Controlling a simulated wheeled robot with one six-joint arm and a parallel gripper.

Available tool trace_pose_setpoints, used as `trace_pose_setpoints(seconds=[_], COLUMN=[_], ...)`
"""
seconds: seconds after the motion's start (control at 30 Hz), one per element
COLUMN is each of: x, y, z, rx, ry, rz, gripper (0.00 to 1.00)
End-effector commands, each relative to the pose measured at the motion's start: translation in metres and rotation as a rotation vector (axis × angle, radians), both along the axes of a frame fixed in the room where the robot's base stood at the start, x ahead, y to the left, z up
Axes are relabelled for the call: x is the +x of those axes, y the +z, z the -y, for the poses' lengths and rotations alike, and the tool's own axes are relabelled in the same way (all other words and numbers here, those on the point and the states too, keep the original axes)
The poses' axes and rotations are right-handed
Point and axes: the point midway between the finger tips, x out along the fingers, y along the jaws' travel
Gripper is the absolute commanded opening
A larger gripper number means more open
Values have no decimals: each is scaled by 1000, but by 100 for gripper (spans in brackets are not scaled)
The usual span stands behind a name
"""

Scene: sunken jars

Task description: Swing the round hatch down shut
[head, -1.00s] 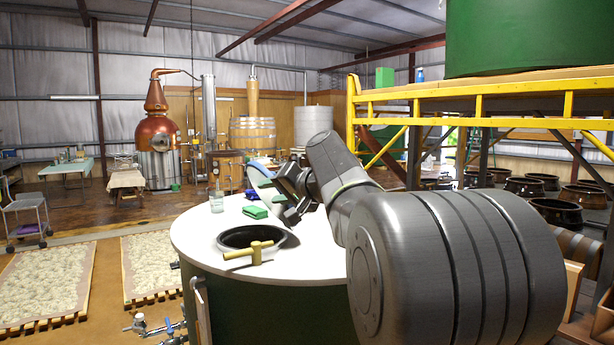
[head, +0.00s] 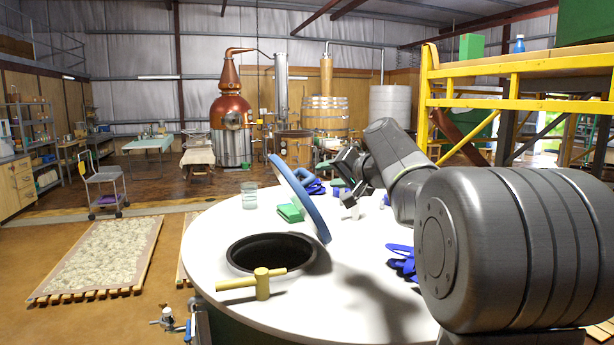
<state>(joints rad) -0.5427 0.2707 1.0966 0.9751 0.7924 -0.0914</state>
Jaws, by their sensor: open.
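The round hatch (head: 300,198) is a blue-rimmed disc tilted up on the far right side of the dark round opening (head: 270,252) in the white tank top. It stands open, seen nearly edge-on. A yellow T-shaped handle (head: 262,283) stands at the near edge of the opening. My gripper (head: 345,176) is open and is just right of the hatch, close to its upper part. I cannot tell whether it touches the hatch. Part of my gripper is dark and small, so its fingers are hard to make out.
On the white tank top (head: 350,290) are a glass jar (head: 249,195), a green block (head: 290,212) and blue gloves (head: 403,262) at the right. A yellow scaffold (head: 510,105) stands behind my arm.

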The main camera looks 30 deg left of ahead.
Motion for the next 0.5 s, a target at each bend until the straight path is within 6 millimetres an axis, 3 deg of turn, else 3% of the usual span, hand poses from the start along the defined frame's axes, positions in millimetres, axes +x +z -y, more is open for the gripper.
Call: trace_pose_setpoints(seconds=[0.23, 0.5], x=[19, 34], y=[-11, -22], z=[-50, -86], rx=[-2, -1], ry=[2, 1], rz=[-1, 0], gripper=[41, 41])
